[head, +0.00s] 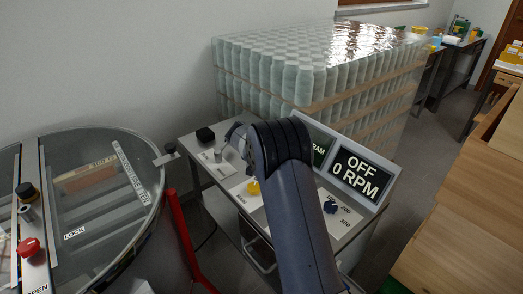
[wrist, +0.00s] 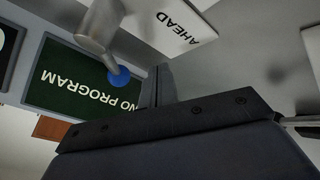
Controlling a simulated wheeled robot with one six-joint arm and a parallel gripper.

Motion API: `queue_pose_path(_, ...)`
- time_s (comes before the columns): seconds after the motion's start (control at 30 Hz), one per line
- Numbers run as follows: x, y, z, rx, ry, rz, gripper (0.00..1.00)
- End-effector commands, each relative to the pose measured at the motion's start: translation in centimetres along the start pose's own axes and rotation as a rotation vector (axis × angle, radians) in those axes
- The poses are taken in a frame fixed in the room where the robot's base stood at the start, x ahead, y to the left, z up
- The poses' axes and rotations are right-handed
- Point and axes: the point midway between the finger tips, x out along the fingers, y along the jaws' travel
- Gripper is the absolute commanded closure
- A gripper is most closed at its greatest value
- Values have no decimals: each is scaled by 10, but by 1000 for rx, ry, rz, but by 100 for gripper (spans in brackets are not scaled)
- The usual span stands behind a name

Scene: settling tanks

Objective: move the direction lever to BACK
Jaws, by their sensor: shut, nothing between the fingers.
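The direction lever shows in the wrist view as a grey metal rod (wrist: 98,28) with a blue tip (wrist: 119,76). Beside it is a white plate (wrist: 178,18) that reads AHEAD; no BACK label is readable. My gripper (wrist: 157,86) is shut and empty, its fingers just to the right of the blue tip in the picture; I cannot tell whether they touch it. In the head view my arm covers most of the middle of the control desk (head: 352,230), and the fingers are hard to make out there.
A display (head: 361,174) reads OFF, 0 RPM; another (wrist: 85,80) reads NO PROGRAM. A dark blue knob (head: 330,207), a yellow part (head: 253,187) and a black box (head: 205,135) are on the desk. Wrapped bottles (head: 310,75) stand behind, a round tank (head: 95,215) left.

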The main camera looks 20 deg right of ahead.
Motion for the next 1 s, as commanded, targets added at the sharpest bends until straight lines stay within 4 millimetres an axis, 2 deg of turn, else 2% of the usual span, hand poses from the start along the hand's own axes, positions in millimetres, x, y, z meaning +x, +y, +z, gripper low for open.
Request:
queue_pose_path(0.03, 9, 1, 0, 0, -3, 0, 100)
queue_pose_path(0.13, 12, 19, -3, 4, -1, 1, 100)
queue_pose_path(0.3, 18, 34, -4, 1, -1, 0, 100)
queue_pose_path(1.0, 23, 39, -3, 30, -16, 18, 100)
